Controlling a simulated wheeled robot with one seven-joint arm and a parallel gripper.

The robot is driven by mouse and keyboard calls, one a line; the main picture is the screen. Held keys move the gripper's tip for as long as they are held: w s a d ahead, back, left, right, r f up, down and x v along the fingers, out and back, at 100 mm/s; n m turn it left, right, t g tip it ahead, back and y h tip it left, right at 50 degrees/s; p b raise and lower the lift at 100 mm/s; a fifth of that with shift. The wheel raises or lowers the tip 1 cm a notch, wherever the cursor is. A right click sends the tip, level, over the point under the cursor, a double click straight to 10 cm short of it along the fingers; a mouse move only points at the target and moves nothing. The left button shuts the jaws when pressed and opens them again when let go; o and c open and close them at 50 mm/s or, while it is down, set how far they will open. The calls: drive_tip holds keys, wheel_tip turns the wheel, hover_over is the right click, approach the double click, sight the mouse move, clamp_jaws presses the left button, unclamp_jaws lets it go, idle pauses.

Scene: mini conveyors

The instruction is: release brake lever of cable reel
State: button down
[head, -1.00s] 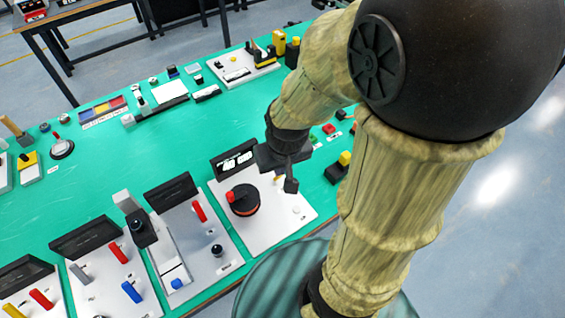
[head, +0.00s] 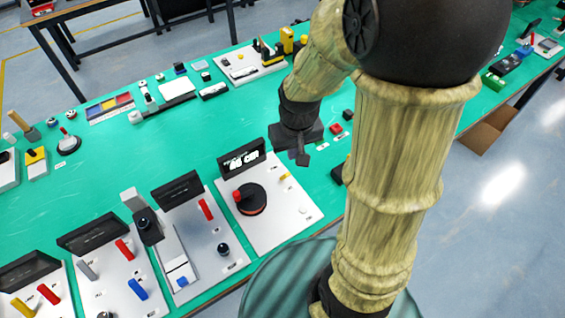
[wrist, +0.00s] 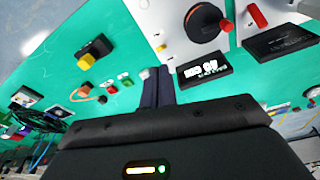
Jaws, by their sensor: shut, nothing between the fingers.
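The cable reel (head: 252,200) looks like a black disc with an orange-red rim and a red knob (head: 237,195), flat on a white panel (head: 272,232). A small yellow piece (head: 285,177) sits on the panel right of the reel; I cannot tell for sure whether it is the brake lever. In the wrist view the reel (wrist: 204,24) is at the top and the yellow piece (wrist: 161,48) lower left of it. My gripper (head: 302,160) is shut and empty, beyond the panel's upper right edge and apart from the reel. Its fingers (wrist: 157,86) show in the wrist view.
A black display sign (head: 242,158) stands at the panel's back edge. Panels with levers and knobs, such as the one with a red lever (head: 206,209), lie to the left. A red block (head: 336,129) lies right of my gripper. The green table (head: 180,140) is open in the middle.

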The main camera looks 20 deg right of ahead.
drive_tip(key=n+g+p, duration=0.1)
drive_tip(key=g, duration=0.1)
hover_over(285, 176)
drive_tip(key=w, duration=0.2)
wheel_tip(285, 176, down, 2)
drive_tip(key=w+a+f+n+g+p, duration=0.1)
drive_tip(key=w+f, duration=0.4)
drive_tip(key=w, duration=0.1)
drive_tip(key=shift+w+a+f+n+g+h, duration=0.25)
drive_tip(key=shift+a+n+g+h, duration=0.05)
drive_tip(key=shift+a+n+g, duration=0.1)
drive_tip(key=shift+f+p, duration=0.1)
drive_tip(key=shift+p, duration=0.2)
drive_tip(key=s+f+p, duration=0.1)
drive_tip(key=f, duration=0.2)
drive_tip(key=s+d+f+p, duration=0.1)
drive_tip(key=s+f+p, duration=0.1)
drive_tip(key=f, duration=0.2)
drive_tip(key=s+f+p, duration=0.1)
drive_tip(key=s+f, duration=0.1)
drive_tip(key=f, duration=0.2)
drive_tip(key=shift+d, duration=0.35)
drive_tip(key=shift+s+f, duration=0.15)
